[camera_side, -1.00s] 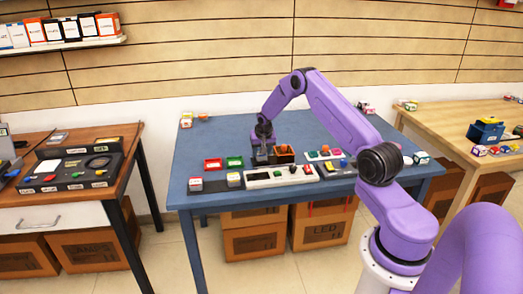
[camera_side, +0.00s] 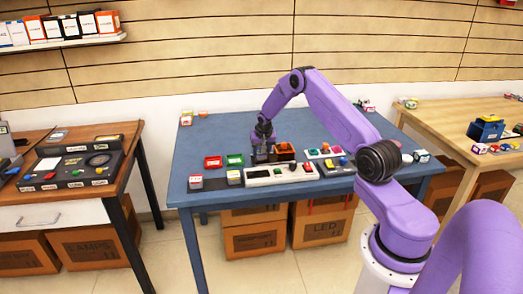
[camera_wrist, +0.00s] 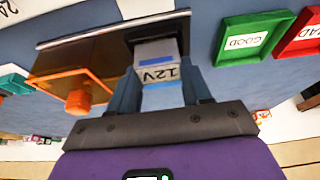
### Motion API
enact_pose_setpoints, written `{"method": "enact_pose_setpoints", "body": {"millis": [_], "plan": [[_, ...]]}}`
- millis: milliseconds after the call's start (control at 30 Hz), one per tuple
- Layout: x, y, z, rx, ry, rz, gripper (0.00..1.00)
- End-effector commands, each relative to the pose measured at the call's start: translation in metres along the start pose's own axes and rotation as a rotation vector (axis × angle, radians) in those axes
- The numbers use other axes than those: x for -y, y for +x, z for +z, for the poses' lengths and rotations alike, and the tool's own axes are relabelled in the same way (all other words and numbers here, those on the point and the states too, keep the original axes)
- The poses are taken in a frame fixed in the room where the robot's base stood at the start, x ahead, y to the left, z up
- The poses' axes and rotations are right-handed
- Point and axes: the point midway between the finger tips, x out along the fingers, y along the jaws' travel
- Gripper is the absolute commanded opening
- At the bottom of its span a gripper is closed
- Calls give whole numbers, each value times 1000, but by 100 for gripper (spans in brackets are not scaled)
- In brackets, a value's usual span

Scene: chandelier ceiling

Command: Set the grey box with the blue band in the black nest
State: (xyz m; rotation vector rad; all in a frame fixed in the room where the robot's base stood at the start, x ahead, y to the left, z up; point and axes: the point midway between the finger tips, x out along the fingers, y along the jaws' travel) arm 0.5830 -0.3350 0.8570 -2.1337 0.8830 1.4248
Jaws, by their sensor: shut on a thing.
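In the side view my gripper (camera_side: 260,153) points down at the blue table, and the box and nest are too small to make out there.
An amber-covered fixture with an orange knob (camera_wrist: 78,98) stands close beside my gripper. A green "GOOD" tray (camera_wrist: 250,38) and a red "BAD" tray (camera_side: 213,162) lie to the other side. A white panel (camera_side: 262,176) lies in front.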

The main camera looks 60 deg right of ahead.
Motion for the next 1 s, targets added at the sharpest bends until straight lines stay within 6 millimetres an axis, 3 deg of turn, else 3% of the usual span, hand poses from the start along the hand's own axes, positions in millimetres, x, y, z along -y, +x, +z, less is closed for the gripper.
{"method": "enact_pose_setpoints", "body": {"millis": [767, 800, 867, 900, 1000], "plan": [[0, 4, 2, 0, 0, 0, 17], [0, 4, 2, 0, 0, 0, 51], [0, 4, 2, 0, 0, 0, 71], [0, 4, 2, 0, 0, 0, 78], [0, 4, 2, 0, 0, 0, 78]]}}
